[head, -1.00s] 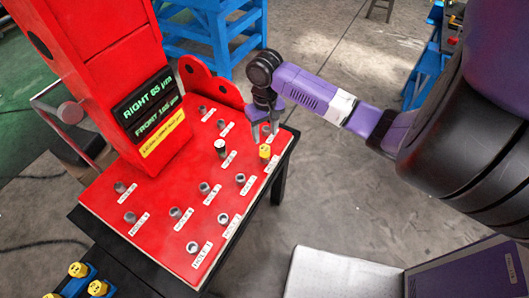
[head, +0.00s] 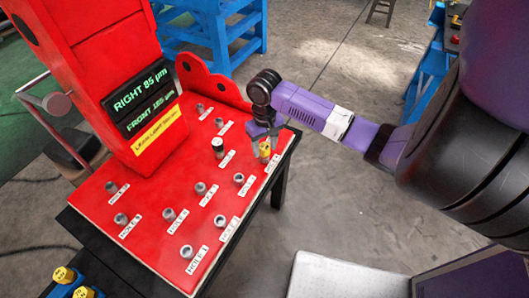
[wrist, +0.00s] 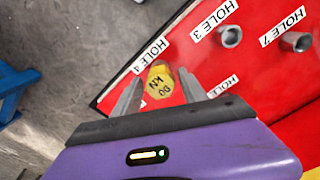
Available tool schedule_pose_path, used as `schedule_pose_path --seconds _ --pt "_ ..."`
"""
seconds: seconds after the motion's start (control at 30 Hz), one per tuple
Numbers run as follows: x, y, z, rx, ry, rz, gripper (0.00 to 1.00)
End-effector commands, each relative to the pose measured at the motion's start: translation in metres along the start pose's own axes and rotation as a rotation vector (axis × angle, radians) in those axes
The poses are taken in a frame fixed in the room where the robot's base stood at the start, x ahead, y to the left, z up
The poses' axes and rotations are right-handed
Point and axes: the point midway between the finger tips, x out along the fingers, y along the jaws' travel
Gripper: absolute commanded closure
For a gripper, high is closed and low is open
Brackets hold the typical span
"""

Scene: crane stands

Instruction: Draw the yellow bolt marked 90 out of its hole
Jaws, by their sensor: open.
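The yellow bolt (head: 264,154) stands upright in a hole near the right edge of the red plate (head: 148,228). In the wrist view the bolt's head (wrist: 160,79) reads what looks like "90 KN", beside the label HOLE 4. My gripper (head: 264,139) is open and points down at the bolt. In the wrist view its two fingers (wrist: 160,88) lie on either side of the bolt's head, with a gap on each side. The bolt's shank and the hole's rim are hidden under the head.
Several grey hole sleeves with labels stick up from the plate. A white-and-dark capped piece (head: 218,146) stands to the left of my gripper. A red column with a display (head: 140,98) rises behind. More yellow bolts (head: 65,275) sit at lower left. Open floor lies right of the plate.

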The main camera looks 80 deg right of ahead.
Motion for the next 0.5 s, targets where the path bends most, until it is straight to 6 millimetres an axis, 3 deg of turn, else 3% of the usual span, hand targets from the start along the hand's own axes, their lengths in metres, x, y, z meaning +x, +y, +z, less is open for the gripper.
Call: schedule_pose_path --seconds 0.13,0.4,0.5 --pt "-0.0005 0.0001 -0.0001 0.0 0.001 0.0 0.5" --pt "-0.0006 0.0001 -0.0002 0.0 0.001 0.0 1.0" --pt "-0.0009 0.0002 -0.0004 0.0 0.001 0.0 1.0"
